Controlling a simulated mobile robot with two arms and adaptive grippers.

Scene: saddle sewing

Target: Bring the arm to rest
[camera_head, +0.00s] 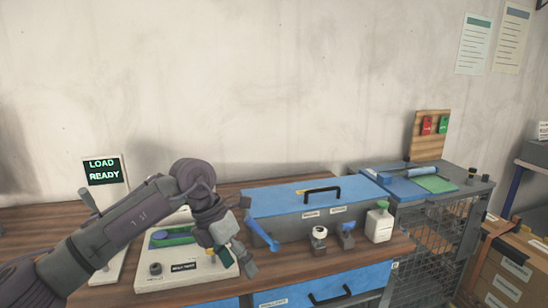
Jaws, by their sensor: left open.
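My left arm comes in from the lower left and reaches over a white machine base (150,284) on the wooden bench. My left gripper (232,260) points down over the right part of that base, with its fingers apart. I see nothing held between the fingers. The arm and gripper hide part of the base and of the green piece (175,239) on it. I cannot tell whether the fingertips touch the base. My right gripper is not in view.
A display (103,170) reads "LOAD READY". A blue-lidded toolbox (290,201) stands right of my gripper, with a blue handle (262,235) close by. A white bottle (379,224) and small tools stand in front. A mesh-sided cabinet (432,235) is farther right.

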